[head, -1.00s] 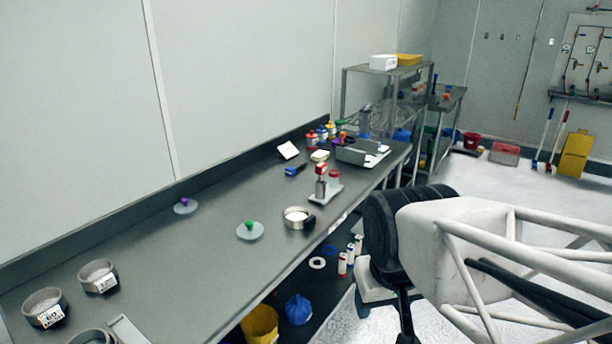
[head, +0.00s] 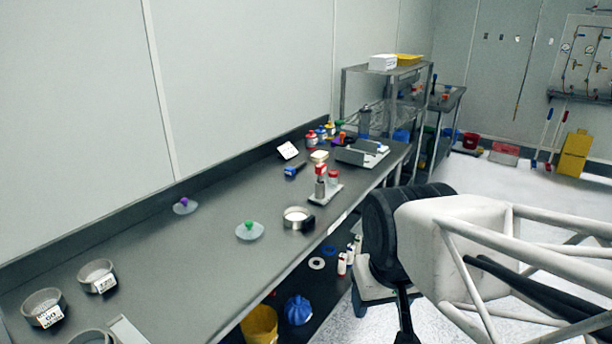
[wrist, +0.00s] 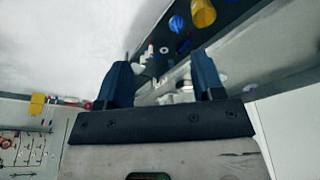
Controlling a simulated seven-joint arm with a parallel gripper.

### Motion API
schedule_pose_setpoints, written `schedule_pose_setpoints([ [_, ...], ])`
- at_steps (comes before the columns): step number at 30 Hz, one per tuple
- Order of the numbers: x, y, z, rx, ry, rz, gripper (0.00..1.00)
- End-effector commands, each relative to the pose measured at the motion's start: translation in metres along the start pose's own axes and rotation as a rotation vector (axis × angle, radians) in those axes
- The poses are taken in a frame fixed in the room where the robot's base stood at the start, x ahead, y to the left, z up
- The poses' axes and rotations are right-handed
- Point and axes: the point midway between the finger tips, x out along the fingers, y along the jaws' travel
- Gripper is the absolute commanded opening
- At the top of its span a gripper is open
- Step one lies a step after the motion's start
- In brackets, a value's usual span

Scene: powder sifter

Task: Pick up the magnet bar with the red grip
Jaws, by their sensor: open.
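A small item with a red grip (head: 321,169) stands upright on a light plate (head: 326,194) near the front edge of the bench. It has a grey metal lower part, and a second red-topped piece (head: 333,176) stands just right of it. At this size I cannot tell which one is the magnet bar. My gripper (wrist: 162,62) is open and empty in the wrist view, its two dark blue fingers well apart. It is away from the bench top, and the red-grip item cannot be made out between the fingers. My gripper's fingers do not show in the head view.
The steel bench (head: 200,245) holds a round pan (head: 297,217), lids with green (head: 249,230) and purple (head: 184,206) knobs, and labelled sieves at the near left. A scale-like device (head: 362,153) and bottles stand behind. A yellow bucket (head: 260,325) and blue bag (head: 298,309) are underneath.

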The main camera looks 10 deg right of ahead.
Motion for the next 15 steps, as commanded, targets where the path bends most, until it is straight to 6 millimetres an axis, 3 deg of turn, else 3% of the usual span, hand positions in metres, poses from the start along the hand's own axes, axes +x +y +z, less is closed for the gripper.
schedule_pose_setpoints([
  [8,-0.009,0.001,-0.031,0.031,-0.011,0.001,0.62],
  [15,-0.019,0.002,-0.085,0.087,-0.028,0.002,0.62],
])
